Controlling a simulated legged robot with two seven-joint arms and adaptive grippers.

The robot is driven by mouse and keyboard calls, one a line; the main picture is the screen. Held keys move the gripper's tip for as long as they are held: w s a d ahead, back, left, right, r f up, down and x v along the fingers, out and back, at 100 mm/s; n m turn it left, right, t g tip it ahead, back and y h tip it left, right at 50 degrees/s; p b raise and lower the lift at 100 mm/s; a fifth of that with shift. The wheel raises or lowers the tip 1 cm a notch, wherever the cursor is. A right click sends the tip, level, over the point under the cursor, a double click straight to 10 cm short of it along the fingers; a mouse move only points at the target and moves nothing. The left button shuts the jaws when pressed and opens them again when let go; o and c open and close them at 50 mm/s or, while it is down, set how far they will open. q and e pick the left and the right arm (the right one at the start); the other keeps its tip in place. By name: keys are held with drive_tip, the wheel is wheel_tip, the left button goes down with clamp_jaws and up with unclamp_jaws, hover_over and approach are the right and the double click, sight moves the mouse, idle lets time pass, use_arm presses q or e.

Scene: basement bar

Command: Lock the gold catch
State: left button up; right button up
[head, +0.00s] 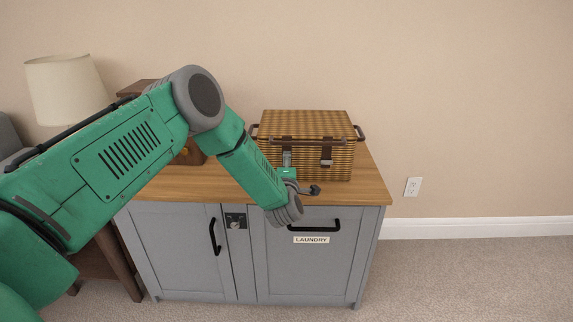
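A wicker basket (305,125) with a closed lid stands on the wooden top of a grey cabinet. Its front has a greyish metal catch (287,158) at left and a dark strap with a pale metal catch (326,162) at right. No catch reads clearly as gold at this size. My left arm reaches in from the left, and my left gripper (304,187) is low in front of the basket near the left catch. Its wrist hides most of the fingers; a dark fingertip shows at its right. Contact with the catch cannot be told. My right gripper is out of view.
The grey cabinet (180,240) has black handles, a dark latch plate (235,221) and a LAUNDRY label (311,240). A brown wooden box (190,154) stands behind my arm. A lamp (67,88) is at left. Floor at right is clear.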

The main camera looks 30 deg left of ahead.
use_arm(q)
drive_tip(key=shift+o, duration=1.2)
drive_tip(key=shift+d+f, duration=0.2)
drive_tip(key=shift+f, duration=0.1)
drive_tip(key=shift+r, duration=0.1)
drive_tip(key=shift+r, duration=0.1)
drive_tip(key=v, duration=1.2)
drive_tip(key=shift+w, duration=0.1)
